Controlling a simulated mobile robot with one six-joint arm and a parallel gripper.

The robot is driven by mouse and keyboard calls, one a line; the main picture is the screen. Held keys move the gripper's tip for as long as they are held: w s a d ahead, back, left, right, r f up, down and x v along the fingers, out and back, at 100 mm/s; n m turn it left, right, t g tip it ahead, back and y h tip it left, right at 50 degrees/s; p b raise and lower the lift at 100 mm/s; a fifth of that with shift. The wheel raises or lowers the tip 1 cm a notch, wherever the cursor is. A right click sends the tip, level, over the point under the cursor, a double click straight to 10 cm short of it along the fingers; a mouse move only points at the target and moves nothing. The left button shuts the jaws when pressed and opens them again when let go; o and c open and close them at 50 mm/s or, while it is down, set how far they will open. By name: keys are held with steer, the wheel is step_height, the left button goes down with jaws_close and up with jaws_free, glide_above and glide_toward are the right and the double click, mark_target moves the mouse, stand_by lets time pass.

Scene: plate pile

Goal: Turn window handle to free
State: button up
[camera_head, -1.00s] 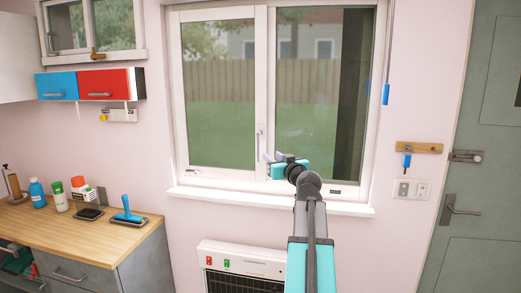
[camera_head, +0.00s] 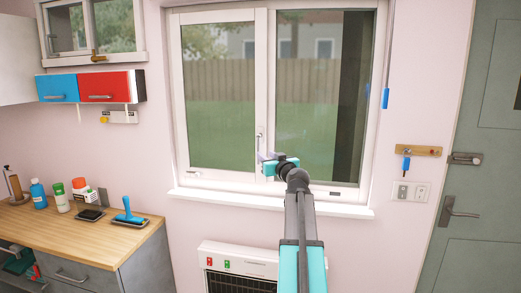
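The window (camera_head: 223,178) has a white frame and two panes. Its slim grey handle (camera_head: 259,138) hangs upright on the middle stile, with its lower end close to my gripper. My gripper (camera_head: 262,160) is at the stile, at the lower end of the handle. Its pale fingers point left toward the handle and look spread apart. The view is too small to tell whether they touch the handle or reach around it. My teal and dark arm comes up from below and covers part of the right pane and sill.
The white sill (camera_head: 230,200) runs below the window, with a white heater (camera_head: 245,262) under it. A wooden counter (camera_head: 75,245) with bottles and a blue roller stands at left. A blue-ended cord (camera_head: 386,97) hangs right of the window. A green door (camera_head: 480,190) is at far right.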

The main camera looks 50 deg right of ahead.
mark_target(259, 150)
steer(key=shift+p+x, duration=1.35)
steer(key=shift+x, duration=2.5)
jaws_close()
steer(key=shift+d, duration=0.1)
